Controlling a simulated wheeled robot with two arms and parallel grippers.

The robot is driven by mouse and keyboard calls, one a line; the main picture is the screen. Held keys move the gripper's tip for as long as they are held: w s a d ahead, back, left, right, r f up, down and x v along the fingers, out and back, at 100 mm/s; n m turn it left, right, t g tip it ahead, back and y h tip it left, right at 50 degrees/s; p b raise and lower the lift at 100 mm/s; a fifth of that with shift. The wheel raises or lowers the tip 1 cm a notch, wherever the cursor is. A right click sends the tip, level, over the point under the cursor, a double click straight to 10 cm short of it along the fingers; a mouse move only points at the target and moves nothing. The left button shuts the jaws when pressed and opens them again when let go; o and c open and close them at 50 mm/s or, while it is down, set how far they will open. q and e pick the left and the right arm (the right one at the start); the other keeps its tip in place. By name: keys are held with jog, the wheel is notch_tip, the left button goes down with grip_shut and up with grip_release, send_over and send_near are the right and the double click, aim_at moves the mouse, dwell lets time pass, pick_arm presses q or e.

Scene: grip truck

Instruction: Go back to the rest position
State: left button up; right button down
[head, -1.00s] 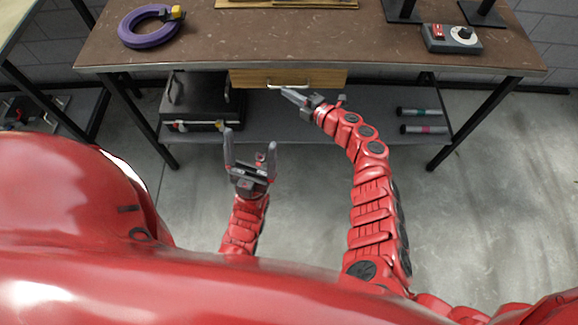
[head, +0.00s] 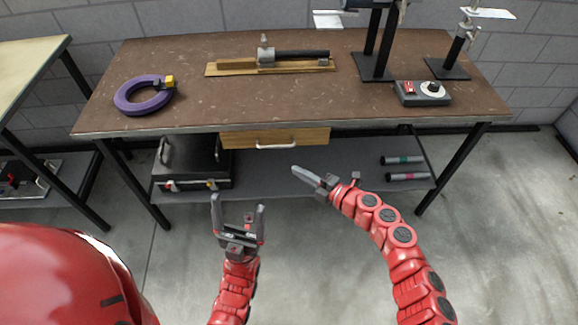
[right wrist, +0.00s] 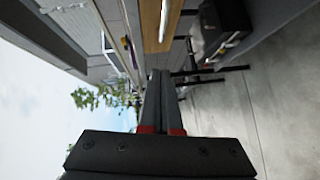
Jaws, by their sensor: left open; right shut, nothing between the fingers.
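My left gripper (head: 238,212) is open and empty, fingers pointing up in the head view, in front of the workbench and over the floor. My right gripper (head: 296,170) is shut with nothing in it. It is in front of the bench, below and right of the handle of the wooden drawer (head: 232,139), and apart from it. The drawer looks closed. In the right wrist view the shut fingers (right wrist: 160,75) point toward the bench, with the wooden drawer front (right wrist: 155,25) and its handle beyond them.
The workbench (head: 200,85) carries a purple coil (head: 127,104), a wooden board with a grip part (head: 220,69), black stands (head: 372,66) and a control box (head: 410,99). A black case (head: 190,160) sits on the lower shelf. Floor between my arms and the bench is clear.

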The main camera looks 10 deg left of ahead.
jog(key=shift+s+d, duration=0.2)
jog(key=shift+d, duration=0.25)
